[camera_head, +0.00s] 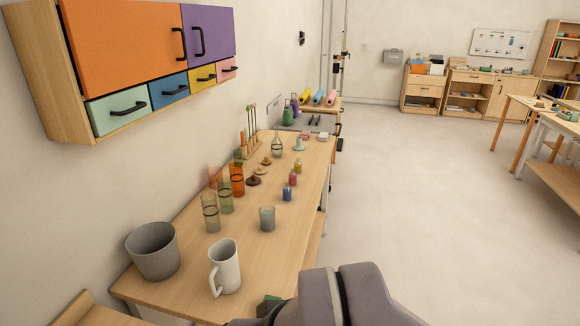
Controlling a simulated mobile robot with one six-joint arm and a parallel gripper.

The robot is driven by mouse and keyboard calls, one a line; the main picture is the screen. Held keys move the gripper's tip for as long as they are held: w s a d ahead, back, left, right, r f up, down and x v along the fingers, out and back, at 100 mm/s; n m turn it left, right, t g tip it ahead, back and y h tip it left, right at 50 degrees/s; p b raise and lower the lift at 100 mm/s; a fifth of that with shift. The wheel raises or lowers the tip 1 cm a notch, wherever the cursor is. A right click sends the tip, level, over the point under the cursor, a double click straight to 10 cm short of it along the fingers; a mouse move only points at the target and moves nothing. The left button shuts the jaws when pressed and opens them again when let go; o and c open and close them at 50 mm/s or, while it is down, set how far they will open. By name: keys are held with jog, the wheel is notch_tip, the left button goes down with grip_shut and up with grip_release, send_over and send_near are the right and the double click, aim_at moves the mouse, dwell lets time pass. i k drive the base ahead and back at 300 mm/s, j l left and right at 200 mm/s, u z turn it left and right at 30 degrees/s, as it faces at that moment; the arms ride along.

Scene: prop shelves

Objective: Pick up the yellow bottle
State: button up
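The yellow bottle (298,166) is small and stands upright on the wooden table (255,262), toward its right edge. It stands in a loose row, with a small magenta bottle (292,179) and a blue bottle (287,194) nearer to me and a pale green bottle (299,145) beyond it. Nothing covers it. Part of my arm shows at the bottom of the picture, well nearer than the bottle. My gripper's fingers cannot be seen.
A grey bucket (153,253), a white mug (226,267) and a greenish glass (267,219) stand on the near table. Tall tinted glasses (238,181) stand left of the bottles. Wall cabinets (120,45) overhang the left side. The floor to the right is clear.

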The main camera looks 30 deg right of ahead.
aim_at(297, 165)
jog(key=i+l+z, duration=0.1)
jog(key=l, duration=0.35)
jog(key=i+l+z, duration=0.1)
jog(key=l, duration=0.3)
jog(key=i+l, duration=0.15)
jog(key=l, duration=0.3)
jog(key=i+l+z, duration=0.15)
jog(key=l, duration=0.25)
jog(key=i+l+z, duration=0.1)
jog(key=l, duration=0.3)
jog(key=i+j+z, duration=0.1)
jog(key=i, duration=0.25)
jog(key=i+j+z, duration=0.1)
jog(key=i, duration=0.3)
jog(key=i+j+z, duration=0.1)
jog(key=i+j, duration=0.2)
jog(key=i, duration=0.05)
